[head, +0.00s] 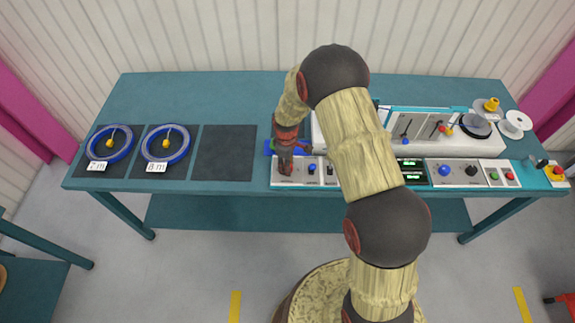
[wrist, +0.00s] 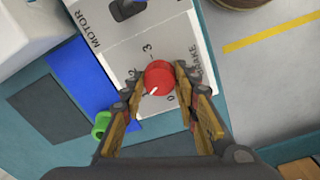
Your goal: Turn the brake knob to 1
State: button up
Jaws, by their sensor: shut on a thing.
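The red brake knob (wrist: 158,77) sits on the white brake panel (wrist: 180,40) in the wrist view. My gripper (wrist: 157,80) is shut on the knob, one finger on each side. The knob's white pointer line aims down and left in the picture. The marks 3, 2 and 0 show around the knob; the mark 1 is hidden or unclear near the left finger. In the head view my gripper (head: 285,165) reaches down onto the left end of the control panel (head: 300,183) and hides the knob.
The motor section (wrist: 104,30) adjoins the brake panel. Two blue reels (head: 110,145) (head: 166,146) lie on dark mats at the left of the teal table (head: 200,95). A third mat (head: 223,153) is empty. My arm covers part of the machine (head: 440,125).

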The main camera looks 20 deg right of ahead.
jog(key=o, duration=1.2)
jog(key=shift+c, duration=0.2)
notch_tip(320, 180, up, 12)
jog(key=shift+s+a, duration=0.15)
